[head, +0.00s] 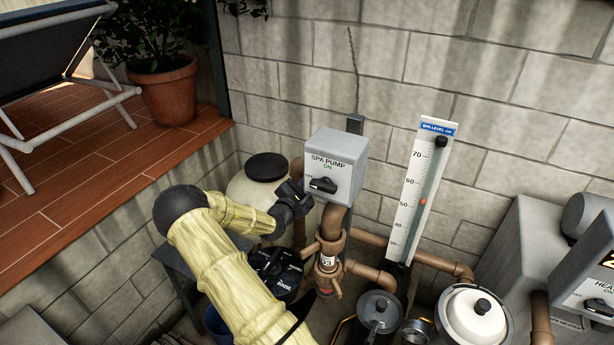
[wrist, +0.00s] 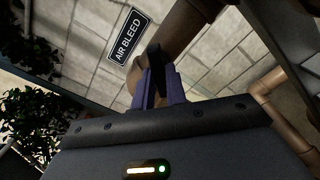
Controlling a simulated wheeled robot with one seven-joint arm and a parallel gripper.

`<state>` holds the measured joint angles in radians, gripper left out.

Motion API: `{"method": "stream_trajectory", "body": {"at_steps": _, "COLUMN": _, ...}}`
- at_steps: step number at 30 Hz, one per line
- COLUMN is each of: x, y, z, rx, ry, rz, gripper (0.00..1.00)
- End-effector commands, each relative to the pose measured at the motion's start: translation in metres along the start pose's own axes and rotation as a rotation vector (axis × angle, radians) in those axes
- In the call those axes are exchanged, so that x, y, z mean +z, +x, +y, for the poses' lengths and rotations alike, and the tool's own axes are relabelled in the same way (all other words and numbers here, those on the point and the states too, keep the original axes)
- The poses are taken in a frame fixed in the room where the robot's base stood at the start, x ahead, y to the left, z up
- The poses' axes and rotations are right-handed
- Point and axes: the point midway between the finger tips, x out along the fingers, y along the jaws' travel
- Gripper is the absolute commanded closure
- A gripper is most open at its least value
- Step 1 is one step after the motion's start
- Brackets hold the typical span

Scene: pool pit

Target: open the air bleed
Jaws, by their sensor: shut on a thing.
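The black AIR BLEED label (wrist: 129,35) shows at the upper left of the wrist view, beside a brown pipe. Just right of it, a dark lever-like handle (wrist: 155,58) stands at the pipe. My gripper (wrist: 160,82) has its purple fingers shut on this handle, and they hide part of it. In the head view my dark gripper (head: 293,201) is in front of the pale tank, just left of the spa pump box. Its fingertips and the handle cannot be made out there.
A pale tank (head: 262,178) with a black lid stands behind. A black valve head (head: 277,268) and brown pipes (head: 330,235) crowd below. The level gauge (head: 418,195) is further right.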

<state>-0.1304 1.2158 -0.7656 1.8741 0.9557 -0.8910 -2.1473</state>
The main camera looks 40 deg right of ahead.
Motion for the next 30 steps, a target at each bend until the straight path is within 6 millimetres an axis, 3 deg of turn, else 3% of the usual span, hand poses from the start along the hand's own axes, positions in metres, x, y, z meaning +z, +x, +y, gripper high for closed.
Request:
{"method": "stream_trajectory", "body": {"at_steps": 13, "x": -0.0054, "y": -0.003, "z": -0.001, "rx": 0.005, "ry": -0.68, "rz": 0.002, "gripper": 1.0}}
{"method": "stream_trajectory", "body": {"at_steps": 17, "x": -0.0034, "y": -0.0023, "z": -0.0001, "rx": 0.003, "ry": -0.774, "rz": 0.002, "gripper": 1.0}}
{"method": "stream_trajectory", "body": {"at_steps": 23, "x": -0.0026, "y": -0.0021, "z": 0.0, "rx": 0.001, "ry": -0.776, "rz": 0.004, "gripper": 1.0}}
{"method": "stream_trajectory", "body": {"at_steps": 24, "x": -0.0025, "y": -0.0021, "z": 0.0, "rx": 0.001, "ry": -0.775, "rz": 0.004, "gripper": 0.78}}
{"method": "stream_trajectory", "body": {"at_steps": 27, "x": -0.0022, "y": -0.0018, "z": 0.0003, "rx": 0.001, "ry": -0.773, "rz": 0.003, "gripper": 0.6}}
{"method": "stream_trajectory", "body": {"at_steps": 30, "x": -0.0018, "y": -0.0014, "z": 0.0004, "rx": 0.001, "ry": -0.772, "rz": 0.002, "gripper": 0.6}}
